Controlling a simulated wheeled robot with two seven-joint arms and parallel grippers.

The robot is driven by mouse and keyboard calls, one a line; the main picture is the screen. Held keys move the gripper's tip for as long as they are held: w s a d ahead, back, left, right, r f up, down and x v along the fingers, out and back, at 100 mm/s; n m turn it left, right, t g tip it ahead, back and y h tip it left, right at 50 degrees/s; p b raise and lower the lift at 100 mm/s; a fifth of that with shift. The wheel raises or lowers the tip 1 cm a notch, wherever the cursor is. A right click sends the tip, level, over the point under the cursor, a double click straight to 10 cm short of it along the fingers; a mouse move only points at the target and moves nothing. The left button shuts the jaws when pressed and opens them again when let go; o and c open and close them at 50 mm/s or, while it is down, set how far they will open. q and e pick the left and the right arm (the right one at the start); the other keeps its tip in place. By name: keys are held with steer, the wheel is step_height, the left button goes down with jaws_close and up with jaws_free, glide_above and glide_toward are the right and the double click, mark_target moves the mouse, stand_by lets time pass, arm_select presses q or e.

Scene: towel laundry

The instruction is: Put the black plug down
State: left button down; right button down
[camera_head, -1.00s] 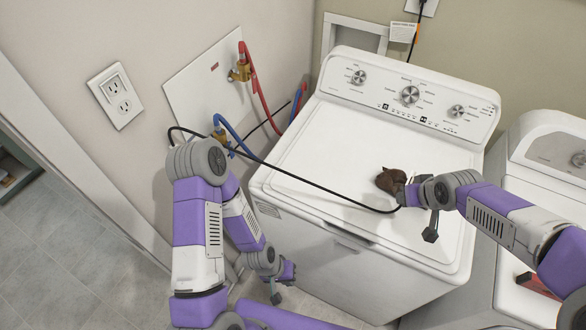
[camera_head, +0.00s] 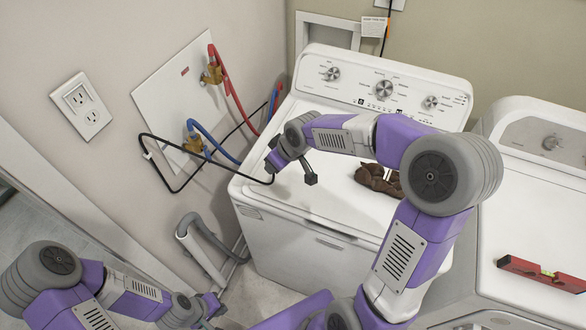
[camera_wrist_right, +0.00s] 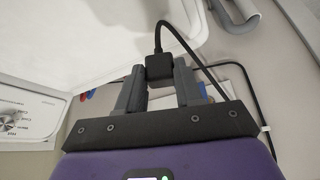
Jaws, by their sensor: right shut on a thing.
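My right gripper (camera_head: 272,162) is shut on the black plug (camera_wrist_right: 160,67), which shows between its fingers in the right wrist view (camera_wrist_right: 158,75). It holds the plug over the left edge of the white washer (camera_head: 290,215). In the head view the plug is mostly hidden by the gripper. Its black cord (camera_head: 170,188) loops left from the gripper to the wall. My left gripper (camera_head: 215,308) is low at the lower left, in front of the washer, small and apart from the plug; its fingers are unclear.
A crumpled brown cloth-like thing (camera_head: 378,180) lies on the washer lid, partly behind my right arm. A wall outlet (camera_head: 82,107) is at the left. Red (camera_head: 228,85) and blue (camera_head: 216,150) hoses and a grey drain pipe (camera_head: 205,230) run beside the washer. A red level (camera_head: 540,273) lies on the right-hand machine.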

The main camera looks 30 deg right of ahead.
steer(key=w+d+r+n+g+y, duration=0.1)
steer(key=d+r+n+g+y, duration=0.15)
steer(key=d+n, duration=0.7)
steer(key=shift+m, duration=0.65)
steer(key=f, duration=0.3)
steer(key=d+f+b, duration=0.1)
steer(key=f, duration=0.2)
steer(key=f+b, duration=0.1)
steer(key=f, duration=0.3)
steer(key=shift+w+d, duration=0.15)
steer(key=shift+d, duration=0.15)
steer(key=shift+r, duration=0.1)
steer(key=shift+f+b, duration=0.6)
steer(key=c, duration=0.7)
jaws_free()
steer(key=shift+c, duration=0.2)
